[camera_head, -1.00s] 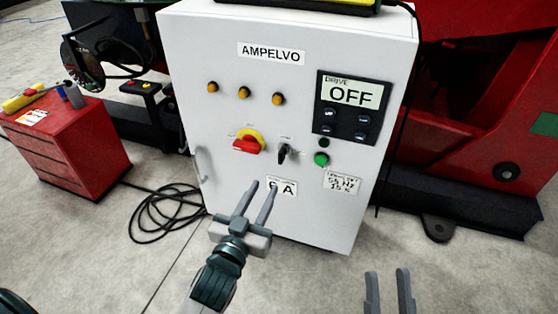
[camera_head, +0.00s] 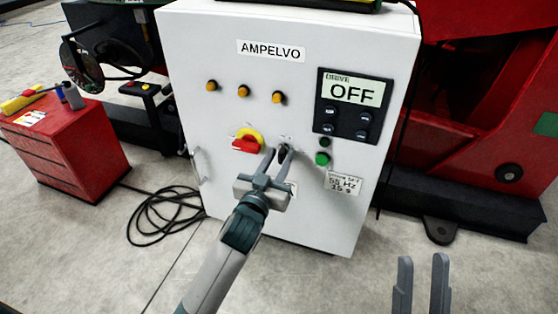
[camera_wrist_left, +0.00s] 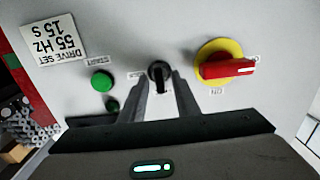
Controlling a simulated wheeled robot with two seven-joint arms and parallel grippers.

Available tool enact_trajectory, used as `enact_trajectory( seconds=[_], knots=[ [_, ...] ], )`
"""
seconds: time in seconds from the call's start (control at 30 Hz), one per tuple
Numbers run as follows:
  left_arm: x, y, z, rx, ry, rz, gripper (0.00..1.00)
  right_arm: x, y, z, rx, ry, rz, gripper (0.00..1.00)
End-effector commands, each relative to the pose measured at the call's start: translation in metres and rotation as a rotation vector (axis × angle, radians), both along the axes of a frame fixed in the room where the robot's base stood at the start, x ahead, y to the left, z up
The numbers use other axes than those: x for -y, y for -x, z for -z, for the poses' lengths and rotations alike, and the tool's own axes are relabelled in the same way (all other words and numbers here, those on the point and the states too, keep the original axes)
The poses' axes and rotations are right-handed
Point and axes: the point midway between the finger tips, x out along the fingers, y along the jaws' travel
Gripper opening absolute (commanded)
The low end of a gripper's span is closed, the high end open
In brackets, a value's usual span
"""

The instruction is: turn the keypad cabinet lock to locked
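The keypad cabinet (camera_head: 210,55) is white, marked AMPELVO, with a keypad panel (camera_head: 352,105) reading OFF. Its lock (camera_head: 284,148) is a small dark key switch between the red and yellow rotary switch and the green button. It also shows in the left wrist view (camera_wrist_left: 158,72), its dark handle roughly upright there. My left gripper (camera_head: 277,152) is open, its fingertips at the lock. In the left wrist view the fingertips (camera_wrist_left: 166,80) lie close to the handle; contact cannot be told. My right gripper (camera_head: 422,260) is open and empty, low in front of the cabinet.
The red and yellow rotary switch (camera_head: 247,141) is close left of the lock, and the green button (camera_head: 322,158) close right. A red drawer cabinet (camera_head: 70,145) stands at left. A black cable (camera_head: 160,215) lies coiled on the floor. Red machinery (camera_head: 470,120) stands at right.

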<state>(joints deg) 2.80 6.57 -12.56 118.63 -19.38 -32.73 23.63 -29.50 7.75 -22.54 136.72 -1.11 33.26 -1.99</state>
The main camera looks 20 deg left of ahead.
Motion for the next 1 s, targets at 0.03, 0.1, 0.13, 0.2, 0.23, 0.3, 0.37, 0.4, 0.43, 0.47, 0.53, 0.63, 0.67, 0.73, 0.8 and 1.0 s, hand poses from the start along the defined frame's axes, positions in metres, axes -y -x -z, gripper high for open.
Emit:
enact_trajectory(
  seconds=[0.03, 0.1, 0.13, 0.2, 0.23, 0.3, 0.37, 0.4, 0.43, 0.47, 0.53, 0.63, 0.67, 0.73, 0.8, 1.0],
  knots=[
    [0.0000, -0.0007, 0.0001, 0.000, 0.000, 0.000, 0.29, 0.0005, 0.0001, 0.0000, 0.001, 0.000, 0.001, 0.31],
    [0.0001, -0.0008, 0.0001, 0.000, 0.000, 0.000, 0.29, 0.0005, 0.0000, 0.0001, 0.001, 0.002, 0.001, 0.31],
    [0.0001, -0.0008, 0.0001, 0.000, 0.000, 0.000, 0.29, 0.0005, 0.0000, 0.0001, 0.001, 0.002, 0.001, 0.31],
    [0.0001, -0.0007, 0.0000, 0.000, 0.000, 0.000, 0.29, 0.0005, 0.0000, 0.0004, -0.001, 0.003, 0.001, 0.31],
    [0.0001, -0.0007, 0.0000, 0.000, 0.000, 0.000, 0.29, 0.0005, 0.0000, 0.0005, -0.001, 0.003, 0.001, 0.31],
    [0.0001, -0.0006, 0.0001, 0.000, 0.000, 0.000, 0.22, 0.0004, 0.0001, 0.0009, -0.003, 0.003, 0.000, 0.31],
    [0.0001, -0.0006, 0.0001, 0.000, 0.000, 0.000, 0.07, 0.0003, 0.0001, 0.0012, -0.004, 0.003, 0.000, 0.31],
    [0.0001, -0.0006, 0.0001, 0.000, 0.000, 0.000, 0.00, 0.0003, 0.0002, 0.0013, -0.005, 0.004, 0.000, 0.31],
    [0.0001, -0.0006, 0.0000, 0.000, 0.000, 0.000, 0.00, 0.0002, 0.0002, 0.0015, -0.006, 0.004, 0.000, 0.31],
    [0.0001, -0.0006, 0.0001, 0.000, 0.000, 0.000, 0.00, 0.0002, 0.0002, 0.0015, -0.006, 0.004, 0.000, 0.31],
    [0.0001, -0.0005, 0.0000, 0.000, 0.000, 0.000, 0.00, 0.0001, 0.0002, 0.0015, -0.006, 0.004, 0.000, 0.31],
    [0.0001, -0.0005, -0.0001, 0.000, -0.002, 0.000, 0.00, -0.0003, 0.0003, 0.0013, -0.007, 0.004, -0.001, 0.31],
    [0.0001, -0.0005, -0.0001, 0.000, -0.003, 0.000, 0.00, -0.0004, 0.0002, 0.0011, -0.008, 0.003, -0.002, 0.31],
    [0.0001, -0.0005, -0.0003, 0.000, -0.007, 0.000, 0.00, -0.0010, -0.0001, 0.0009, -0.011, 0.004, -0.003, 0.31],
    [0.0001, -0.0005, -0.0006, -0.001, -0.014, 0.000, 0.00, -0.0020, -0.0007, 0.0010, -0.019, 0.007, -0.004, 0.31],
    [0.0005, -0.0005, -0.0015, 0.001, -0.049, 0.001, 0.00, -0.0074, -0.0018, 0.0056, -0.069, 0.020, -0.013, 0.31]
  ],
)
